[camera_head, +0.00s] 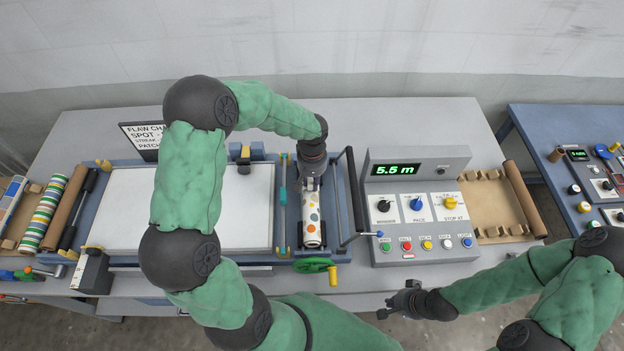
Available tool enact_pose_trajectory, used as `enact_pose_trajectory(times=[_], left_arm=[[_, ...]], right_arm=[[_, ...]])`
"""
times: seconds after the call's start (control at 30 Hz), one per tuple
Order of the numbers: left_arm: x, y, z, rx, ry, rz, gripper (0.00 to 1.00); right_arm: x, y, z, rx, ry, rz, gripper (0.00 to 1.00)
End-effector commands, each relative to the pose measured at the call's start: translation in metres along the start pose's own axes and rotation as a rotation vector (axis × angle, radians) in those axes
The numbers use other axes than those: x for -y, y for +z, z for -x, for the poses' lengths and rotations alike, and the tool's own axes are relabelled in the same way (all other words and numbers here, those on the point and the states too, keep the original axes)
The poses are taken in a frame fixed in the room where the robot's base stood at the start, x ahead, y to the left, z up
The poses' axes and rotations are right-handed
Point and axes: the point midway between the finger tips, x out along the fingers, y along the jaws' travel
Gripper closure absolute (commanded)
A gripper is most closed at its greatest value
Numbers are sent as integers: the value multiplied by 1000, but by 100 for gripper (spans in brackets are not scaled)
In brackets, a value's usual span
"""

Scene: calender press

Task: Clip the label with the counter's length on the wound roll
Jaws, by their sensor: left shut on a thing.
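The wound roll (311,231), white with coloured dots, lies lengthwise in the blue press frame, left of the counter box. My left gripper (310,184) points down at the roll's far end. It is shut on a small pale piece that looks like the label; the gripper hides most of it, and I cannot tell whether it touches the roll. The counter display (396,170) reads 5.5 m in green. My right gripper (394,299) is off the table's front edge, below the counter box, its fingers seemingly apart and empty.
A black lever (354,190) stands between roll and counter box. A green handwheel (314,265) with a yellow handle sits at the front. A flat white bed (120,205) and several rolls (42,212) lie left. A cardboard tray (490,205) lies right.

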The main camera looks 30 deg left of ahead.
Motion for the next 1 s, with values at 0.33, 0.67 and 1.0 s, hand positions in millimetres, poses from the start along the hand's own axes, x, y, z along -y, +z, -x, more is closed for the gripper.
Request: enact_pose_trajectory(times=[0.33, 0.67, 1.0], left_arm=[[0, 0, -4, 0, 0, 0, 96], [0, 0, -10, 0, 0, 0, 96], [0, 0, -11, 0, 0, 0, 46]], right_arm=[[-1, 0, -4, 0, 0, 0, 100], [-3, 0, -9, 0, 0, 0, 100], [-4, 0, -10, 0, 0, 0, 100]])
